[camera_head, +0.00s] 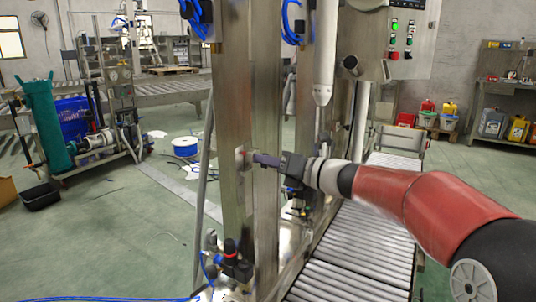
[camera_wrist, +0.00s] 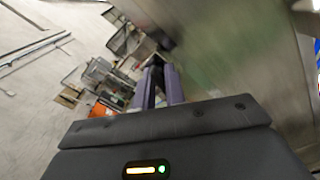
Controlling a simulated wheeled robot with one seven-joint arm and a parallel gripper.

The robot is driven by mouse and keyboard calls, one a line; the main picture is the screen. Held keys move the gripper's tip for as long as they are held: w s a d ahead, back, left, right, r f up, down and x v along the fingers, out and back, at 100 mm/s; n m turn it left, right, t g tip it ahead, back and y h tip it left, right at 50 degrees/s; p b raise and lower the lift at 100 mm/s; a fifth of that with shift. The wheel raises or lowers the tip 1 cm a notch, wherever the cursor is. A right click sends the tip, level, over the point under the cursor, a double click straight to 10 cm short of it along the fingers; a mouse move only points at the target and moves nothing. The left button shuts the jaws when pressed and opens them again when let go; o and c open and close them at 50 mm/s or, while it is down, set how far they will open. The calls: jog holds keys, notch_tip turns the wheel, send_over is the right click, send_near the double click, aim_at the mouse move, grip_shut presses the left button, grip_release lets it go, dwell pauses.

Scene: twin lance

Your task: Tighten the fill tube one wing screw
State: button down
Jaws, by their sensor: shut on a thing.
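My gripper (camera_head: 256,158) reaches left from my red and black arm to a small metal bracket (camera_head: 240,160) on the face of the tall steel column. Its purple fingers are shut at this bracket, on what appears to be the wing screw. The screw is mostly hidden by the fingertips, and its turn cannot be read. In the wrist view the two purple fingers (camera_wrist: 160,75) point away from the camera with a narrow dark gap between them; the screw cannot be made out there. A pale vertical tube (camera_head: 325,60) with a tapered lower end hangs right of the column.
A second steel upright (camera_head: 300,115) stands just right of the column. A roller conveyor (camera_head: 350,255) runs below my arm. A control box (camera_head: 395,40) is at upper right. Blue hoses and fittings (camera_head: 232,260) sit at the column's foot.

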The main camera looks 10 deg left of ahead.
jog(key=shift+a, duration=0.1)
jog(key=m, duration=0.4)
dwell(0.3)
jog(key=shift+m, duration=0.4)
jog(key=shift+m, duration=2)
jog(key=m, duration=0.4)
jog(key=c, duration=1.6)
grip_release()
jog(key=shift+o, duration=0.2)
jog(key=shift+s, duration=0.1)
